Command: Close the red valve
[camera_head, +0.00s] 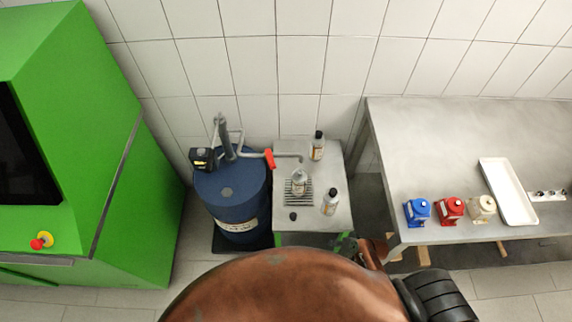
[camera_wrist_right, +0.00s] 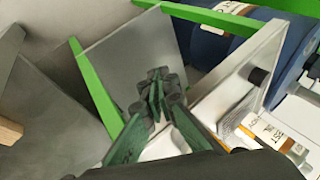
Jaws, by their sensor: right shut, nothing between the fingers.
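The red valve (camera_head: 269,159) is a small red handle on the grey pipe between the pump on the blue drum (camera_head: 232,203) and the spout over the small metal table (camera_head: 315,223). My right gripper (camera_wrist_right: 157,95) shows in the right wrist view with its dark green fingers brought together and nothing between them. It is in front of the small table's green-legged frame, apart from the red valve. The valve is not visible in the wrist view. In the head view my brown arm covers the bottom centre and my right fingers are hard to make out. My left gripper is not in view.
A bottle (camera_head: 299,183) stands on the grate under the spout, with bottles (camera_head: 317,146) and (camera_head: 330,202) and a black cap (camera_head: 293,216) nearby. A long table (camera_head: 440,145) at right holds blue, red and beige items and a white tray (camera_head: 509,191). A green machine (camera_head: 110,190) stands left.

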